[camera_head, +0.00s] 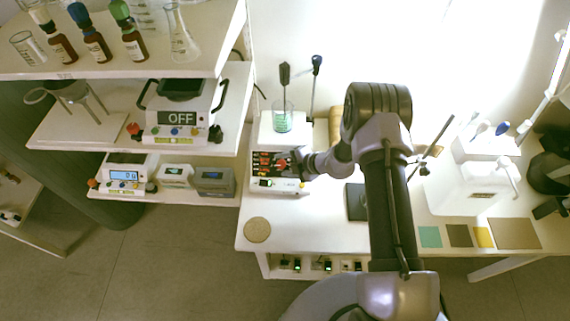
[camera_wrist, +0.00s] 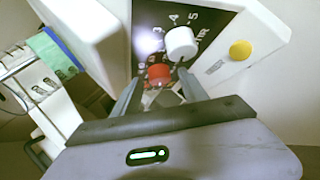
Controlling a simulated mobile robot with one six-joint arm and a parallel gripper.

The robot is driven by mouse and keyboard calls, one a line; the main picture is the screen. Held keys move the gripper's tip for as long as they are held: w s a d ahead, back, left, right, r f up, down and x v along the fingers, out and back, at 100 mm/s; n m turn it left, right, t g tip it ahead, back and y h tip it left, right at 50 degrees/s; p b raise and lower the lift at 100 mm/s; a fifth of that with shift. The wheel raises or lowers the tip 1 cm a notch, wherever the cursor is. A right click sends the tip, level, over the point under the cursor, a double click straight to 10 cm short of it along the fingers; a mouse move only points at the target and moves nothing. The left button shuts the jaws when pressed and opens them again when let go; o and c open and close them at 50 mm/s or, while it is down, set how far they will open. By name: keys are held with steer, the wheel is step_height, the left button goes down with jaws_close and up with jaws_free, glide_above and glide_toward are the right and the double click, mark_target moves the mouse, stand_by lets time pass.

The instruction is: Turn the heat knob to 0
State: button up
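The stirrer hotplate (camera_head: 262,186) stands on the bench with a dark control panel facing me, and my gripper (camera_head: 300,164) is at the panel's right side. In the wrist view, a red knob (camera_wrist: 159,72) sits low on the dark panel, between the tips of my gripper (camera_wrist: 160,80). The fingers are apart, one on each side of it; I cannot tell whether they touch it. A white knob (camera_wrist: 181,43) is just above the right fingertip, with numbers 3, 4 and 5 around it. The heat label and the red knob's pointer are not readable.
A yellow button (camera_wrist: 240,50) is right of the panel. A glass with green liquid (camera_head: 283,122) stands on the hotplate's top. Shelves with an OFF-display device (camera_head: 178,118) and bottles are at left. A round cork mat (camera_head: 257,230) lies on the bench front.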

steer(key=shift+d, duration=0.1)
steer(key=p+v, duration=0.2)
steer(key=v, duration=1)
steer(key=s+a+r+n+g+b, duration=0.1)
steer(key=s+a+r+n+b, duration=0.2)
steer(key=r+n, duration=0.65)
steer(key=s+a+r+n+g+b, duration=0.1)
steer(key=s+r+n+b, duration=0.4)
steer(key=r+n, duration=0.5)
steer(key=s+d+r+n+t+h+b, duration=0.1)
steer(key=s+d+n+h+b, duration=0.1)
steer(key=s+n, duration=0.7)
steer(key=s+d+r+n+t+h+b, duration=0.1)
steer(key=s+d+n+h, duration=0.3)
steer(key=s+n, duration=0.5)
steer(key=d+r+n+b, duration=0.1)
steer(key=n, duration=0.3)
steer(key=shift+s+r+t+b, duration=0.3)
steer(key=shift+s+r+b, duration=0.05)
